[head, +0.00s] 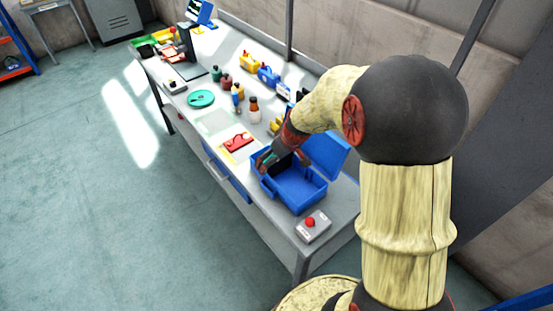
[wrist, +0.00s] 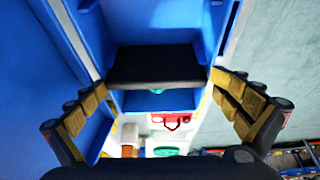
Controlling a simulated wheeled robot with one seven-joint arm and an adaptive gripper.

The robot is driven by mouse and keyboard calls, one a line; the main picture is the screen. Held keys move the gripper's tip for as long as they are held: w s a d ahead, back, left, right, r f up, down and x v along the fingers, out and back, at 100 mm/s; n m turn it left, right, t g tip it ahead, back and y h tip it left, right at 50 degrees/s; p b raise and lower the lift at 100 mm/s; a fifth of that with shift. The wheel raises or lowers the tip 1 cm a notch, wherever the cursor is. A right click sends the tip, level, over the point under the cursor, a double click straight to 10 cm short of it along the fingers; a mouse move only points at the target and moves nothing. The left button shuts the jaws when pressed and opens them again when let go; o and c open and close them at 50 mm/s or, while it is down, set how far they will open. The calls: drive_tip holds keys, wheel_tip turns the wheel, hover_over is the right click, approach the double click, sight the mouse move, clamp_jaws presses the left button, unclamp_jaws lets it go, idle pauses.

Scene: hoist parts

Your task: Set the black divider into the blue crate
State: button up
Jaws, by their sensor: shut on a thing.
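The blue crate (head: 297,203) stands open on the near end of the bench, its lid (head: 328,155) raised on the far right side. My gripper (head: 284,160) is at the crate's left part, low over its opening. In the wrist view my gripper (wrist: 157,78) is shut on the black divider (wrist: 155,62), with a finger at each end of it. Blue crate walls (wrist: 160,28) show around the divider. I cannot tell whether its lower edge touches the crate floor or sits in a slot.
A grey box with a red button (head: 312,224) stands near the crate at the bench's near end. A red item (head: 238,142) lies left of the crate. Bottles (head: 254,110) and a teal disc (head: 201,98) stand farther along. A wall runs behind the bench.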

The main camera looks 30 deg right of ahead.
drive_tip(key=shift+s+f, duration=0.2)
drive_tip(key=shift+c, duration=0.2)
drive_tip(key=o, duration=0.6)
drive_tip(key=shift+c, duration=0.2)
drive_tip(key=shift+w+r, duration=0.15)
drive_tip(key=shift+r, duration=0.1)
drive_tip(key=shift+r, duration=0.15)
drive_tip(key=shift+w+r+p, duration=0.1)
drive_tip(key=shift+r+p, duration=2.5)
drive_tip(key=shift+r, duration=1.85)
drive_tip(key=shift+f, duration=0.1)
